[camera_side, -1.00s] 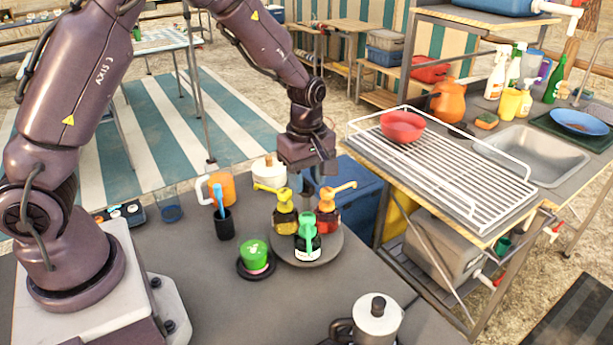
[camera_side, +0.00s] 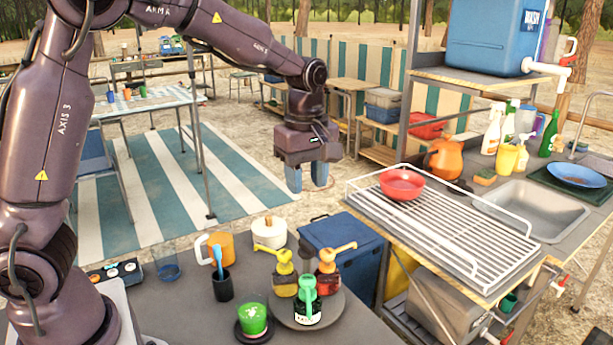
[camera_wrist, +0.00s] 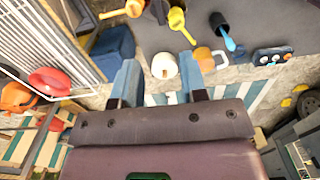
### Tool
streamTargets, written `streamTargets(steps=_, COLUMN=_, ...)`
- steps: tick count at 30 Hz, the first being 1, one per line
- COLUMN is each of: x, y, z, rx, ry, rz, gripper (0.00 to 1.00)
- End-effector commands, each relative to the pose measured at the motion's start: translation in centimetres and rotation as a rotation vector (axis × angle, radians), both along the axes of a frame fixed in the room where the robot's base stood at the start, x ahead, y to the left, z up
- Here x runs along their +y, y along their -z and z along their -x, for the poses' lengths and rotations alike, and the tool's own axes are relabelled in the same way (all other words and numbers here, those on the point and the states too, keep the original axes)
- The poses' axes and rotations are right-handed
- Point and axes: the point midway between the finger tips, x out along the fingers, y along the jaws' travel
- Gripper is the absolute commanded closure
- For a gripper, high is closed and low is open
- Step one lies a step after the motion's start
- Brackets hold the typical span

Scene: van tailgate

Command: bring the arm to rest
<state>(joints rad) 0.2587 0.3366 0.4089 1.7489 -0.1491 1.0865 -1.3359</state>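My gripper (camera_side: 308,180) hangs in the air above and behind the round grey turntable (camera_side: 337,311), with its blue fingers pointing down. In the wrist view, my gripper (camera_wrist: 160,92) has its two fingers well apart with nothing held between them. On the turntable stand a yellow pump bottle (camera_side: 284,284), a dark bottle with a green pump (camera_side: 308,300) and a red bottle with an orange pump (camera_side: 327,279). All three are upright and apart from my gripper.
A white lidded pot (camera_side: 270,234), an orange mug (camera_side: 219,248), a black cup (camera_side: 222,287) and a green-topped item (camera_side: 253,319) stand on the grey table. A blue cooler (camera_side: 342,250) is behind it. A wire rack (camera_side: 450,225) with a red bowl (camera_side: 402,184) is at right.

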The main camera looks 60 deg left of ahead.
Motion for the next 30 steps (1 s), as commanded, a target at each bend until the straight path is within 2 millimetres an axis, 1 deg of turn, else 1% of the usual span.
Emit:
streamTargets(steps=8, x=0.0, y=-0.1, z=0.0, rx=-0.001, ry=0.0, rz=0.0, gripper=0.61)
streamTargets(steps=11, x=0.0, y=-0.1, z=0.0, rx=-0.001, ry=0.024, rz=0.0, gripper=0.61)
streamTargets(steps=14, x=0.1, y=0.0, z=-0.1, rx=-0.006, ry=0.113, rz=-0.004, gripper=0.61)
streamTargets(steps=17, x=0.0, y=0.9, z=0.7, rx=0.013, ry=0.269, rz=-0.006, gripper=0.61)
streamTargets(steps=19, x=-0.5, y=1.0, z=1.8, rx=0.014, ry=0.408, rz=0.002, gripper=0.61)
streamTargets(steps=22, x=-1.1, y=0.3, z=3.8, rx=-0.013, ry=0.619, rz=0.016, gripper=0.61)
streamTargets(steps=26, x=-1.9, y=-1.2, z=6.9, rx=-0.079, ry=0.899, rz=0.017, gripper=0.61)
streamTargets(steps=29, x=-2.5, y=-2.5, z=9.6, rx=-0.142, ry=1.103, rz=-0.01, gripper=0.61)
streamTargets(steps=30, x=-2.7, y=-3.0, z=10.8, rx=-0.167, ry=1.183, rz=-0.029, gripper=0.61)
